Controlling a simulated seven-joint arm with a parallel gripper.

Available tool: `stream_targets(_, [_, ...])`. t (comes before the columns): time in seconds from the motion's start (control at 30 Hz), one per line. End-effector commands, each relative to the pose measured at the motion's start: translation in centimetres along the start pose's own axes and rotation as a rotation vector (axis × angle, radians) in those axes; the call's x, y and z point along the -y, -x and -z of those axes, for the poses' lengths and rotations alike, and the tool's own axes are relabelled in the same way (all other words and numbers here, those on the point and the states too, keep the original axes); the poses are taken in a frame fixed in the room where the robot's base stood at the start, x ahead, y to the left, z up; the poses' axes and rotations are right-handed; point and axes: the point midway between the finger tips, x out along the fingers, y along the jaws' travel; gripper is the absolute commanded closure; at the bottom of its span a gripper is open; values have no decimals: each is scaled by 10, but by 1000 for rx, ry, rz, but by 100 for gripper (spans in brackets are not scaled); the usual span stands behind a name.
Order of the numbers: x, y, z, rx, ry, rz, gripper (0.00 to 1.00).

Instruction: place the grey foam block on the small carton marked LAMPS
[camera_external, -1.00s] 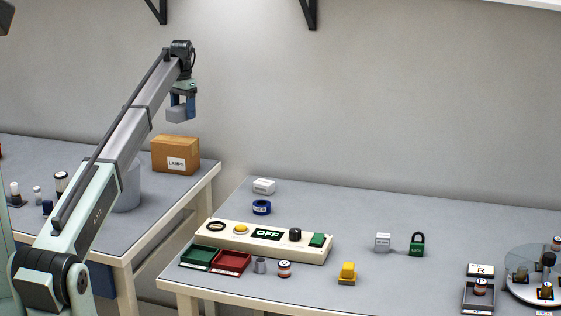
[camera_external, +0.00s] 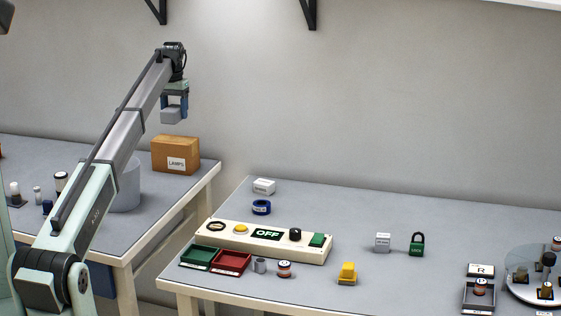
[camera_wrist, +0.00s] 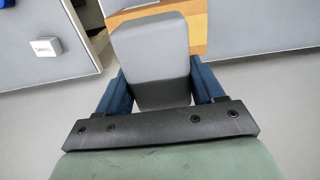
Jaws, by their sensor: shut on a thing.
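The grey foam block (camera_external: 171,116) is held between the blue fingers of my gripper (camera_external: 174,108), which is shut on it. In the wrist view the block (camera_wrist: 152,58) sits between both fingers of my gripper (camera_wrist: 163,92). The carton marked LAMPS (camera_external: 175,155) is a brown box on the left table. My gripper and the block are in the air, clearly above the carton in the outside view. In the wrist view part of the carton's brown top (camera_wrist: 197,35) shows behind the block, which hides much of it.
A grey cylindrical bin (camera_external: 127,187) stands left of the carton.

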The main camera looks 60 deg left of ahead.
Motion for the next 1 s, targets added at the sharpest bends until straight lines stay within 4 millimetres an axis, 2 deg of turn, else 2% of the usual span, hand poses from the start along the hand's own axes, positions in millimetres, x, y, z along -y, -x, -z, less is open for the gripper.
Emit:
stream_targets(0.1, [0, -20, -1, 1, -1, 0, 61])
stream_targets(0.3, [0, -33, 0, 0, -1, 0, 61])
stream_targets(0.53, [0, -60, -1, 1, -2, 0, 61])
stream_targets(0.97, [0, -66, 0, 0, -2, 0, 61])
stream_targets(1.0, [0, -66, 0, -1, -2, 0, 31])
